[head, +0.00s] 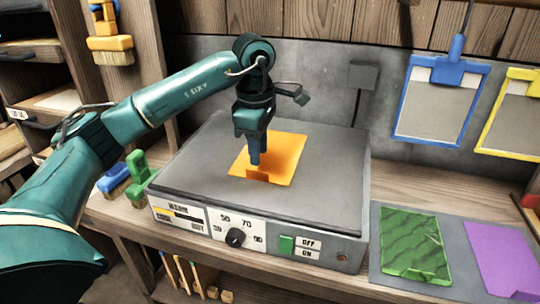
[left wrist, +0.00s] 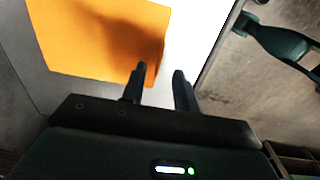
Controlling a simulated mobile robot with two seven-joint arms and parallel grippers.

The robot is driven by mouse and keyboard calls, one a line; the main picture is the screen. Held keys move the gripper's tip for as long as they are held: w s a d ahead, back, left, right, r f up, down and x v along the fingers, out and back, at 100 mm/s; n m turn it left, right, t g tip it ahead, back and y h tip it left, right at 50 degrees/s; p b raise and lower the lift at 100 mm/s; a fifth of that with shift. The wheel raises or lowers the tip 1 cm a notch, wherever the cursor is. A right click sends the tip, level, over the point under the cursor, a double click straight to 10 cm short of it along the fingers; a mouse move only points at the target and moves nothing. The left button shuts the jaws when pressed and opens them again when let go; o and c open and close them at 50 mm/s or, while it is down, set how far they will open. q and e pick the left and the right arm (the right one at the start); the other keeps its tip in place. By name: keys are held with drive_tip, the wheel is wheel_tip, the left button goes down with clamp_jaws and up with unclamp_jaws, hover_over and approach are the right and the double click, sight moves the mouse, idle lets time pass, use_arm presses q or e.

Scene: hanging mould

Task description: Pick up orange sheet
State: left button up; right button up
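The orange sheet (head: 284,158) lies on the grey top of the heating plate (head: 190,168), with a small darker orange tab (head: 257,174) at its front edge. My left gripper (head: 255,157) points down over the front left part of the sheet, just behind the tab in the head view. In the left wrist view the sheet (left wrist: 95,40) fills the upper left. The left gripper (left wrist: 160,82) shows its two fingers apart, near the sheet's edge. I cannot tell whether they touch the sheet. My right gripper is in neither view.
The plate's front has a dial (head: 235,237) and a green switch (head: 287,244). A green sheet (head: 412,243) and a purple sheet (head: 503,258) lie on a grey mat at right. A blue frame (head: 440,100) and a yellow frame (head: 512,115) hang behind. Brushes stand at left.

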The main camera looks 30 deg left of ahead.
sight(262, 167)
use_arm(q)
drive_tip(key=shift+w+d+f, duration=0.1)
drive_tip(key=shift+w+f, duration=0.05)
drive_tip(key=shift+f, duration=1.2)
drive_tip(key=shift+w+d+f, duration=0.1)
drive_tip(key=shift+f, duration=1.25)
drive_tip(key=shift+c, duration=0.5)
clamp_jaws()
